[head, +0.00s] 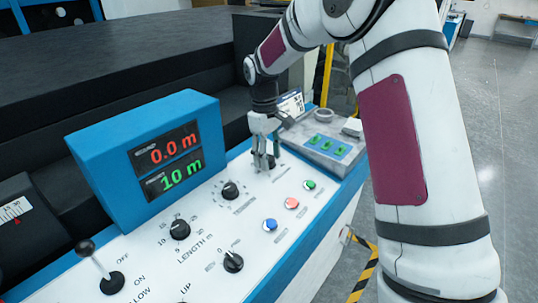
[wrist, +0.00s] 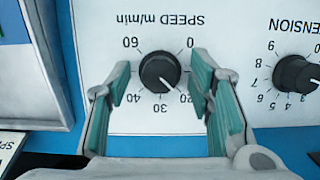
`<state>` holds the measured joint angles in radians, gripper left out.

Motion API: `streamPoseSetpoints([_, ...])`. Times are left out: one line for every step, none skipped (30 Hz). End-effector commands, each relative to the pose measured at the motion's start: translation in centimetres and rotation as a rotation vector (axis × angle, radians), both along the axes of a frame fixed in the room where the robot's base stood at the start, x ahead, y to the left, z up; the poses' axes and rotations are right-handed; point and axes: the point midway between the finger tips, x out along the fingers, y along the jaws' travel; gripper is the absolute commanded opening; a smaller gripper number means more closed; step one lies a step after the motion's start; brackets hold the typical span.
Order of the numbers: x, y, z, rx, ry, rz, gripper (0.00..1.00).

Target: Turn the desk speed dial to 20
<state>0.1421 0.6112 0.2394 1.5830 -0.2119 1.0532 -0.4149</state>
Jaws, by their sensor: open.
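The speed dial (wrist: 158,72) is a round black knob on the white panel, under upside-down "SPEED m/min" lettering in the wrist view. Its white pointer line faces down and right, roughly at the 20 mark; the exact setting is hard to read. My gripper (wrist: 160,76) is open, with one teal-padded finger on each side of the dial and a visible gap on both sides. In the head view my gripper (head: 264,158) points down over the speed dial, which it largely hides.
The tension dial (wrist: 297,74) is right of the speed dial in the wrist view. In the head view, a blue display box (head: 112,158) reads 0.0 m and 10 m. The length dial (head: 180,229), coloured buttons (head: 292,203) and a lever (head: 98,262) stand on the panel.

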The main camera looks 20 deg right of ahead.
Motion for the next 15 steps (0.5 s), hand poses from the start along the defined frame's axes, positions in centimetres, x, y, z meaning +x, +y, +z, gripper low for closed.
streamPoseSetpoints([0.0,0.0,0.2,0.0,-0.001,0.0,0.48])
streamPoseSetpoints([0.1,0.0,0.3,0.0,-0.002,0.0,0.48])
streamPoseSetpoints([0.1,0.0,0.6,0.0,-0.002,0.0,0.48])
streamPoseSetpoints([0.2,0.0,0.9,0.0,-0.004,0.0,0.48])
streamPoseSetpoints([0.2,0.1,1.3,0.0,-0.002,0.0,0.48])
streamPoseSetpoints([0.2,0.1,1.9,0.0,-0.004,0.0,0.48])
streamPoseSetpoints([0.3,0.1,2.4,0.0,-0.004,-0.001,0.48])
streamPoseSetpoints([0.3,0.2,3.0,0.0,-0.004,-0.001,0.48])
streamPoseSetpoints([0.4,0.2,3.8,0.0,-0.006,-0.001,0.48])
streamPoseSetpoints([0.5,0.2,4.4,0.0,-0.005,-0.001,0.48])
streamPoseSetpoints([0.6,0.3,5.1,-0.001,-0.006,-0.001,0.48])
streamPoseSetpoints([0.6,0.3,5.9,0.0,-0.005,-0.001,0.48])
streamPoseSetpoints([0.6,0.3,6.6,0.0,-0.005,-0.001,0.48])
streamPoseSetpoints([0.7,0.4,7.2,0.0,-0.005,-0.001,0.48])
streamPoseSetpoints([0.7,0.4,7.9,0.0,-0.004,-0.001,0.48])
